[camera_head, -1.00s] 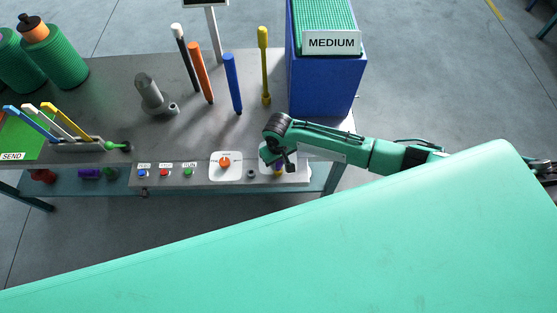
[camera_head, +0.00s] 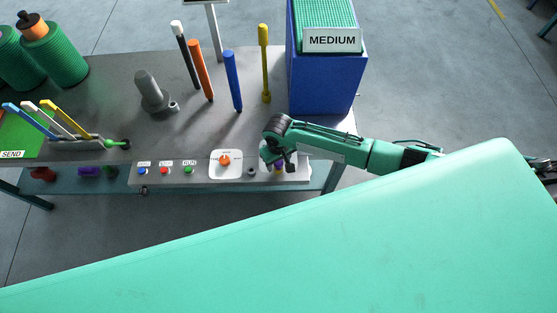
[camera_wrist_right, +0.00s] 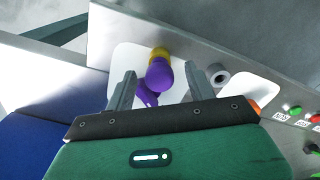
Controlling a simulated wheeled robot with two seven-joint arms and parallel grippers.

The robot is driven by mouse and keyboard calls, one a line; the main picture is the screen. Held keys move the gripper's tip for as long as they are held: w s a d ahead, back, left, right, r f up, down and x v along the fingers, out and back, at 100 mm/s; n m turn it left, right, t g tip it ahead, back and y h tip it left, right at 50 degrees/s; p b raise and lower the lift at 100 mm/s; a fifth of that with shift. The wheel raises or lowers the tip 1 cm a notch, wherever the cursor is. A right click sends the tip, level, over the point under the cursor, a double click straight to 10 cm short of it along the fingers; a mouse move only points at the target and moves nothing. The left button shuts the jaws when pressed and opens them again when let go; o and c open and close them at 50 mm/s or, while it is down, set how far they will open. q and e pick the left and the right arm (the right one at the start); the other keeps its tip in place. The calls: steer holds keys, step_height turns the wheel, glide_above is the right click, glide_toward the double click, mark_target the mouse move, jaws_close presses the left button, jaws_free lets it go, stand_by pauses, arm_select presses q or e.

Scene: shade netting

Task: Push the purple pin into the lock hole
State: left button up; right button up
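The purple pin (camera_wrist_right: 158,76) stands out from a white plate on the front panel, with a yellow part (camera_wrist_right: 160,53) at its base. In the head view a little purple and yellow (camera_head: 279,168) shows under my right gripper (camera_head: 277,160). In the right wrist view my right gripper (camera_wrist_right: 161,82) is open, its two fingers either side of the pin with gaps. A second purple piece (camera_wrist_right: 148,97) shows just below the pin's head. A grey ring with a dark opening (camera_wrist_right: 218,77) sits beside the right finger; I cannot tell whether it is the lock hole. My left gripper is out of view.
The panel holds an orange dial (camera_head: 225,160) and several coloured buttons. A blue bin marked MEDIUM (camera_head: 322,85) stands behind my right arm. Upright rods, a grey post (camera_head: 150,90) and levers (camera_head: 45,118) stand on the grey table (camera_head: 100,95). My large green body part covers the foreground.

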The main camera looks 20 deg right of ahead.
step_height(320, 180, up, 14)
steer(key=b, duration=0.2)
stand_by(0.4)
steer(key=shift+f, duration=0.1)
